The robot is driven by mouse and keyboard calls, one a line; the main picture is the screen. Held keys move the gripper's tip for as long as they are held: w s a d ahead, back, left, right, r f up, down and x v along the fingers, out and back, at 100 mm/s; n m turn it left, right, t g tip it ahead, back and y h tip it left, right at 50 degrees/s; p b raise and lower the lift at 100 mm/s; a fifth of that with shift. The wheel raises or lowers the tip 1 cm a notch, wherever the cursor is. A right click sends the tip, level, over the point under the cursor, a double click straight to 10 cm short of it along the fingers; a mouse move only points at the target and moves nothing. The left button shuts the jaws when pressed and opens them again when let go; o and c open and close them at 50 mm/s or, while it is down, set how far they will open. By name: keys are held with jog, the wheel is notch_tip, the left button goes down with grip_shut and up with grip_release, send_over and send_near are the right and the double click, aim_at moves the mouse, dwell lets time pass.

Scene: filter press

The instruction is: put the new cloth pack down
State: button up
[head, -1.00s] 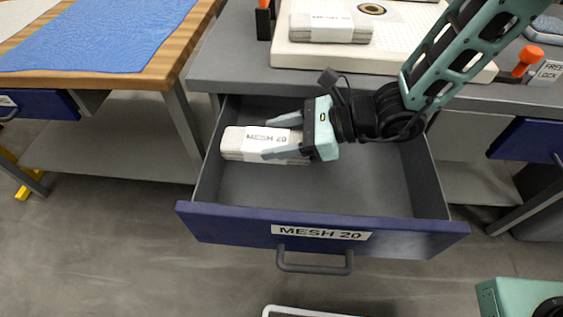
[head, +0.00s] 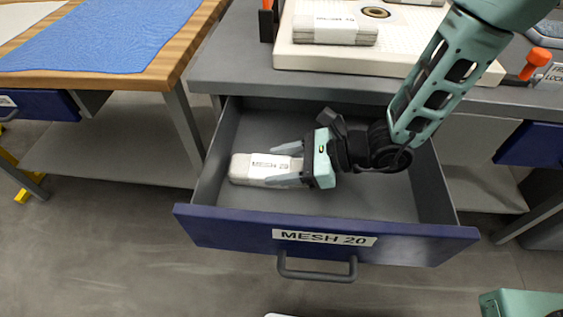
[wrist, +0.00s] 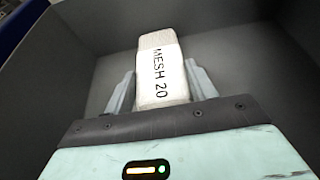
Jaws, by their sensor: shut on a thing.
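The new cloth pack (head: 246,168) is a pale folded bundle with a white band reading MESH 20. It is low inside the open drawer (head: 325,239), whose blue front carries a MESH 20 label. My gripper (head: 287,165) is shut on the pack, one finger along each side. In the wrist view the pack (wrist: 160,60) shows between my fingers (wrist: 157,90), sticking out beyond the tips. I cannot tell whether its underside touches the drawer floor.
The drawer's right part is empty, with grey walls around it. On the bench above, another labelled pack (head: 335,30) lies on a white board (head: 390,62). A wooden table (head: 165,72) with blue cloth (head: 95,40) stands at left. An orange-topped lever (head: 538,57) is at right.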

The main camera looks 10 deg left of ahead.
jog(key=o, duration=1)
jog(key=shift+o, duration=0.2)
jog(key=shift+r, duration=0.1)
jog(key=p+v, duration=0.2)
jog(key=v, duration=1)
